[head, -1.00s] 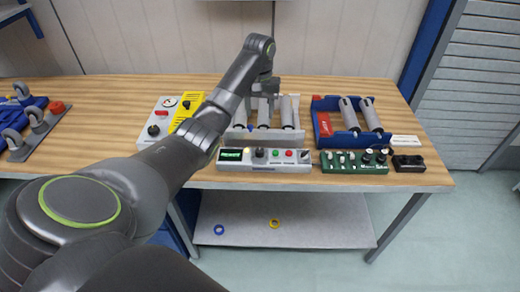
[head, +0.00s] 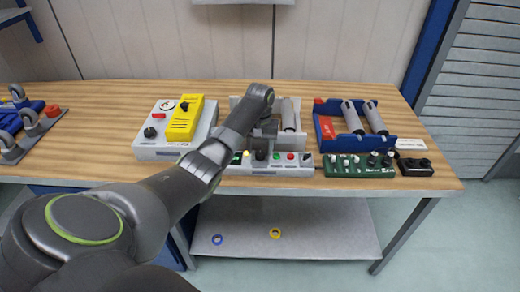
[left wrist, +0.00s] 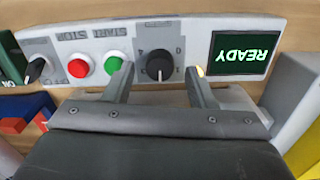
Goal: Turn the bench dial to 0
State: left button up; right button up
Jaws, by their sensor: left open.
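The bench dial is a black knob (left wrist: 160,67) on a light grey control panel (left wrist: 40,48). In the left wrist view the panel appears upside down, with a green READY screen (left wrist: 240,54) right of the dial and green and red buttons to its left. In the head view the dial (head: 261,154) shows just below my left gripper (head: 265,134). In the wrist view my left gripper (left wrist: 161,70) is open, one finger on each side of the dial. I cannot tell whether they touch it. My right gripper is not in view.
A white box (head: 150,152) with a yellow device (head: 185,120) stands left of the panel. A green board (head: 345,171), a black box (head: 413,168) and a blue tray with rollers (head: 325,143) are to the right. A roller rack lies behind the panel. The left-middle bench is clear.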

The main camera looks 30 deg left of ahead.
pick_arm(q)
jog(key=shift+f, duration=0.65)
